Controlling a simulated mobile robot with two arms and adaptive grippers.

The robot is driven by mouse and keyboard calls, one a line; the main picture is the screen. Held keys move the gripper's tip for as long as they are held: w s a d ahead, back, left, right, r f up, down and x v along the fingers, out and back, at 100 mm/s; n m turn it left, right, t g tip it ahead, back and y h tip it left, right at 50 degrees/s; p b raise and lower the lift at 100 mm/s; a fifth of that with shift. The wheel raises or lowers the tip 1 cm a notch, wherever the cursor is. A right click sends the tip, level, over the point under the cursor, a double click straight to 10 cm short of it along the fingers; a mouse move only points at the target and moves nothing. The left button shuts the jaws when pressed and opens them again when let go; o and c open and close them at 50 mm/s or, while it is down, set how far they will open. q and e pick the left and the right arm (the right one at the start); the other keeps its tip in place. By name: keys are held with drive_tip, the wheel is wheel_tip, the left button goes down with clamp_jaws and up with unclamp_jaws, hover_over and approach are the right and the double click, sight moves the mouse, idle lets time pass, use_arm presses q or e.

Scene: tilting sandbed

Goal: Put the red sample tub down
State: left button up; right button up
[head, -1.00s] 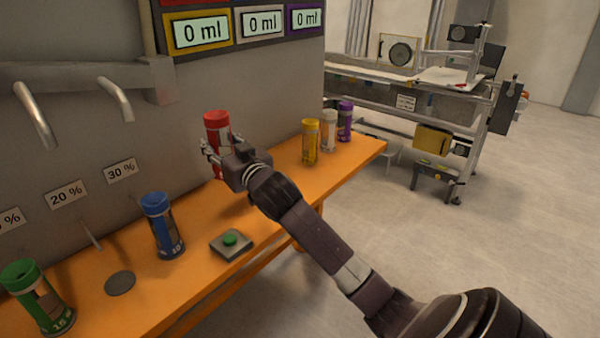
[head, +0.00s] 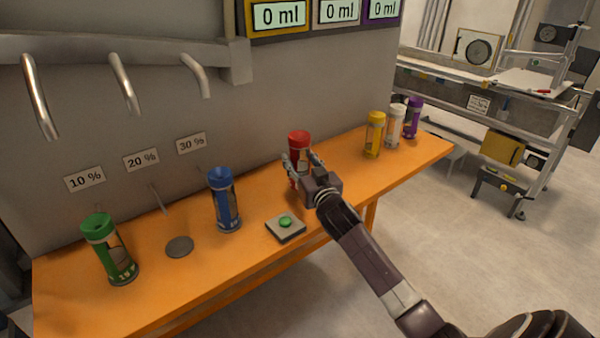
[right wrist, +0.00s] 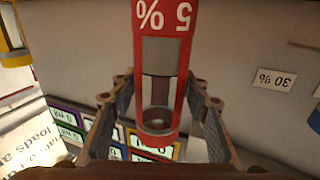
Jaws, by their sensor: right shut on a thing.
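The red sample tub (head: 299,140) is about upright over the orange table, between the blue tub and the yellow tub in the head view. My right gripper (head: 301,162) is shut on it, with a finger on each side. The gripper hides its lower part, so I cannot tell whether its base touches the table. In the right wrist view the red tub (right wrist: 163,31) shows between both fingers, its "5 %" label upside down. My left gripper is not in view.
The orange table (head: 185,275) also bears a green tub (head: 110,250), a blue tub (head: 225,203), a grey disc (head: 180,247) and a green-button box (head: 286,231). Yellow (head: 374,136), white (head: 395,128) and purple (head: 412,120) tubs stand at the far right. A grey wall is behind.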

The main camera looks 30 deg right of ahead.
sight(300, 174)
drive_tip(key=shift+f, duration=2.2)
drive_tip(key=o, duration=1.4)
drive_tip(key=shift+f, duration=0.1)
drive_tip(key=shift+s+a, duration=0.1)
drive_tip(key=shift+s, duration=0.15)
drive_tip(key=b+v, duration=0.1)
drive_tip(key=v, duration=1)
drive_tip(key=shift+s+b, duration=0.3)
